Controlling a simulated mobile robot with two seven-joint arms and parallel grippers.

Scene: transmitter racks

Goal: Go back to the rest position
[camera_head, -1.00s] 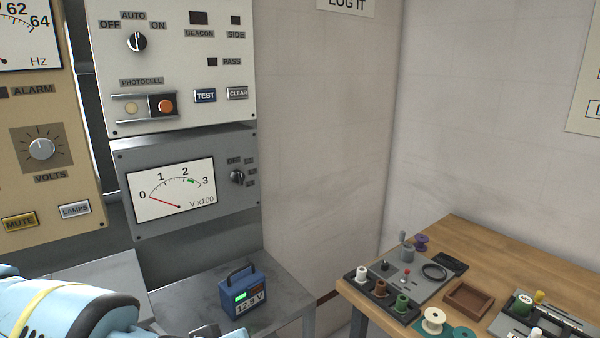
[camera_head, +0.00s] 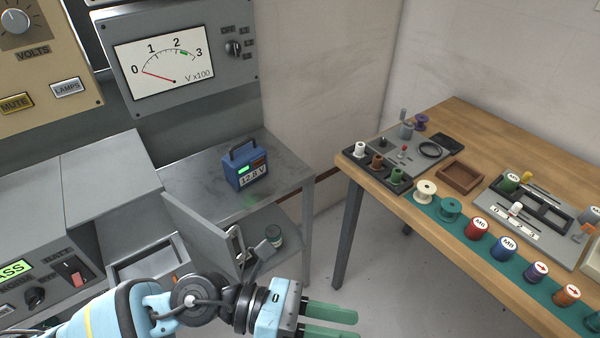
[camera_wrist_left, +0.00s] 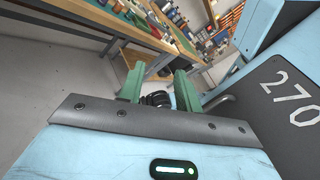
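My left gripper (camera_head: 333,324) is in the head view at the bottom centre, reached in from the lower left. Its two green fingers are apart, in the air over the floor in front of the metal stand. In the left wrist view the fingers (camera_wrist_left: 158,88) are also apart. A dark ribbed thing (camera_wrist_left: 156,99) shows between them there; I cannot tell what it is, and nothing is seen clamped. My right gripper is not in view.
A metal stand (camera_head: 195,168) carries a blue voltage meter (camera_head: 245,166). A wooden bench (camera_head: 470,121) with spools is at right. Floor (camera_head: 372,262) between is clear.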

